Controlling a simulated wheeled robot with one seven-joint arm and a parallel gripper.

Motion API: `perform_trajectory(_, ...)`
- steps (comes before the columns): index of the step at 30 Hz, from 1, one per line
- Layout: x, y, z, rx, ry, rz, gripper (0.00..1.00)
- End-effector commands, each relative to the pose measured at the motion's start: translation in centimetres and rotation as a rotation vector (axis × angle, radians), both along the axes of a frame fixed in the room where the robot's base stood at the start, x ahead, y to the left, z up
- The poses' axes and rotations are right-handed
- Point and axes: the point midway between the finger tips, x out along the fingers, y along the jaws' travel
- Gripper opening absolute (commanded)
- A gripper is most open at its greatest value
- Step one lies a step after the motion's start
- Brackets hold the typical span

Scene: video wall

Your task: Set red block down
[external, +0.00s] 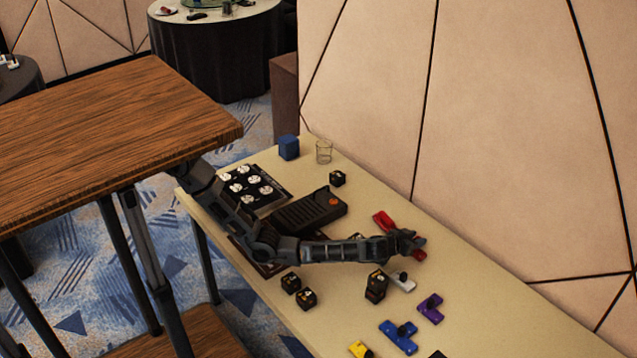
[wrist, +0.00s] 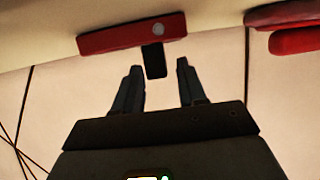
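A red block (wrist: 120,38) with a black knob (wrist: 154,60) shows in the wrist view, just beyond my fingertips. My gripper (wrist: 158,66) is open, and the knob's end reaches between the fingertips. The knob is close to the left finger, with a gap at the right finger. In the external view my gripper (external: 412,242) is low over the table, with a red block (external: 420,255) at its fingers. Whether that block rests fully on the table is unclear. Another red piece (external: 383,221) lies just behind my gripper; red also shows at the wrist view's upper right (wrist: 290,35).
On the beige table (external: 480,285), a white piece (external: 403,283) and dark cubes (external: 376,286) sit near my arm. Purple (external: 431,308) and blue (external: 397,337) pieces lie nearer. A black device (external: 308,212), a glass (external: 324,151) and a blue cup (external: 288,147) stand farther back. The wall borders the right side.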

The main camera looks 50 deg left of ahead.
Motion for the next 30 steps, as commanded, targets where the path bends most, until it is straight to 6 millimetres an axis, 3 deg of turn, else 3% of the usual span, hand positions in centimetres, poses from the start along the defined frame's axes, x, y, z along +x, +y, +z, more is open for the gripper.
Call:
perform_trajectory(1,-0.3,0.3,-1.6,0.006,0.017,0.000,0.46)
perform_trajectory(3,-0.3,0.3,-1.7,0.006,0.017,0.000,0.50)
perform_trajectory(8,-0.3,0.3,-1.7,0.005,0.018,0.000,0.50)
perform_trajectory(18,-0.4,0.3,0.2,0.009,0.018,0.000,0.50)
perform_trajectory(30,-8.4,0.1,3.6,0.005,0.009,-0.003,0.50)
